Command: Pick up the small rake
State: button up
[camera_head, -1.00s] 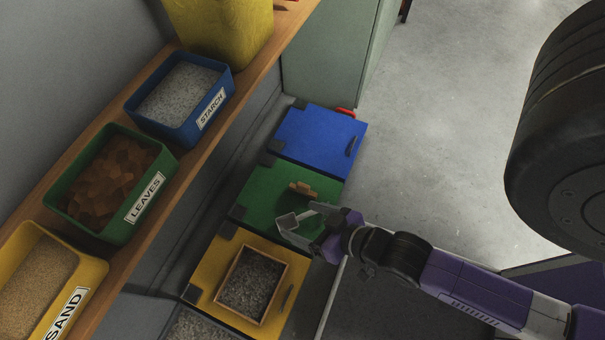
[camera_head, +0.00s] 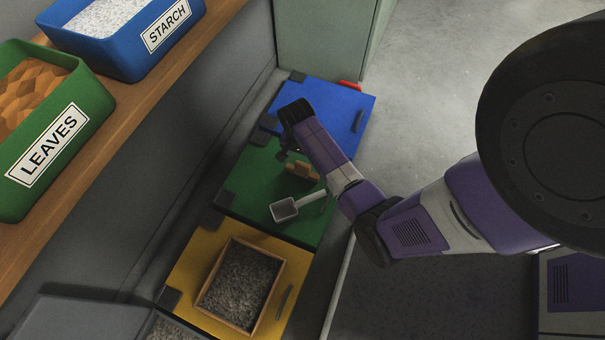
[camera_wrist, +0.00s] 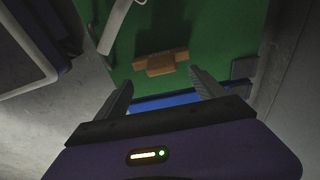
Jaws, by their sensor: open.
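A small brown-orange piece with a wider bar, probably the small rake (camera_head: 302,172), lies on the green lid (camera_head: 245,190). It also shows in the wrist view (camera_wrist: 160,62), beyond my fingertips. My gripper (camera_wrist: 160,84) is open and empty, its two fingers apart with the piece ahead of the gap between them. In the head view my gripper (camera_head: 287,153) hangs over the green lid, up and left of the piece, and is partly hidden by my wrist. A grey scoop (camera_head: 285,209) with a pale handle lies below the piece on the same lid.
A yellow lid with a gravel-filled wooden tray (camera_head: 204,296) lies nearer; a blue lid (camera_head: 352,105) lies beyond. A wooden shelf (camera_head: 150,105) with the leaves bin (camera_head: 85,75) and starch bin (camera_head: 105,55) runs along the left. Open floor is at upper right.

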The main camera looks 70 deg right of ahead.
aim_at(303, 164)
jog(key=shift+w+d+f+b, duration=0.1)
jog(key=shift+d+f+b, duration=0.15)
jog(key=shift+f+b, duration=0.85)
jog(key=shift+s+d+f+b, duration=0.15)
jog(key=shift+f+b, duration=0.45)
jog(key=shift+f, duration=0.85)
jog(key=shift+w+d+f+b, duration=0.15)
jog(key=shift+d+f+b, duration=0.15)
jog(key=shift+f+b, duration=0.8)
jog(key=shift+f+p, duration=0.15)
jog(key=shift+p, duration=0.2)
jog(key=c, duration=1.5)
